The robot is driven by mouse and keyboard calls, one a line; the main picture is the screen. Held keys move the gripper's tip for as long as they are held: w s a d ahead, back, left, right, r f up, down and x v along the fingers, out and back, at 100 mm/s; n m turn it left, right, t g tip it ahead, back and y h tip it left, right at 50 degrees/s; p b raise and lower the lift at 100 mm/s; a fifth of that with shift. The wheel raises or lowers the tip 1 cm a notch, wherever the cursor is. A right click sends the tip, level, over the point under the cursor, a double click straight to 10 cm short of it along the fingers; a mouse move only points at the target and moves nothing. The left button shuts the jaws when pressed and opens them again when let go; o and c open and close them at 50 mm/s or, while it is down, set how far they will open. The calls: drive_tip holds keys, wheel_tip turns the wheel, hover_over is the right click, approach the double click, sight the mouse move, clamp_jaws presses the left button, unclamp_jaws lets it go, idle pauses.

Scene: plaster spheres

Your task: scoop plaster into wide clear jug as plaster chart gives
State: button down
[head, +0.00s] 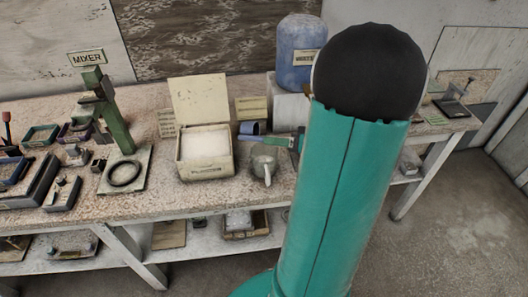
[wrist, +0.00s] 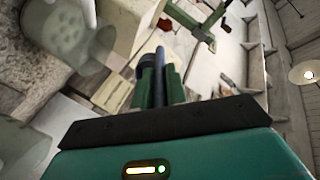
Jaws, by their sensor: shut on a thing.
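My gripper (head: 283,141) is shut on the handle of a blue scoop (head: 250,128). The scoop is held just right of the open plaster box (head: 192,170), which holds white powder (head: 205,143). A greyish see-through jug (head: 264,165) stands on the bench just below the scoop in the head view. In the wrist view the green fingers (wrist: 158,75) close on a dark handle (wrist: 158,55); the scoop's bowl is not clear there. A see-through vessel (wrist: 62,30) shows at upper left, blurred.
A green mixer stand (head: 115,115) with a black ring (head: 125,174) on its base is to the left. Trays and small tools crowd the left end. A blue barrel (head: 299,55) stands on a pale block (head: 291,110) behind. My arm hides the bench's right part.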

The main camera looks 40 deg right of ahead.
drive_tip(key=shift+w+a+r+g+h, duration=0.2)
drive_tip(key=shift+w+r+g+h, duration=0.15)
drive_tip(key=shift+r+g, duration=0.2)
drive_tip(key=shift+w+a+r+g+h, duration=0.2)
drive_tip(key=shift+w+r+g+h, duration=0.1)
drive_tip(key=shift+r+g, duration=0.25)
drive_tip(key=shift+w+a+r+g+h, duration=0.1)
drive_tip(key=shift+w+r+g+h, duration=0.15)
drive_tip(key=shift+g, duration=0.25)
drive_tip(key=shift+w+a+r+g+h, duration=0.1)
drive_tip(key=shift+r+g+h, duration=0.15)
drive_tip(key=shift+g, duration=0.25)
drive_tip(key=shift+w+a+r+g+h, duration=0.2)
drive_tip(key=shift+w+r+g+h, duration=0.25)
drive_tip(key=shift+r+g, duration=0.5)
drive_tip(key=shift+w+a+r+g+h, duration=0.35)
drive_tip(key=shift+w+r+g, duration=0.3)
drive_tip(key=shift+r, duration=0.45)
drive_tip(key=shift+w+a+r+g+h, duration=0.1)
drive_tip(key=shift+w+r+g+h, duration=0.35)
drive_tip(key=shift+r+g, duration=0.5)
drive_tip(key=w+r+g, duration=0.1)
drive_tip(key=w+a+r+g+h, duration=0.1)
drive_tip(key=g, duration=0.1)
drive_tip(key=w+r+g+h, duration=0.1)
drive_tip(key=shift+a+r+g, duration=0.25)
drive_tip(key=shift+a+r, duration=0.1)
drive_tip(key=shift+w+f, duration=0.1)
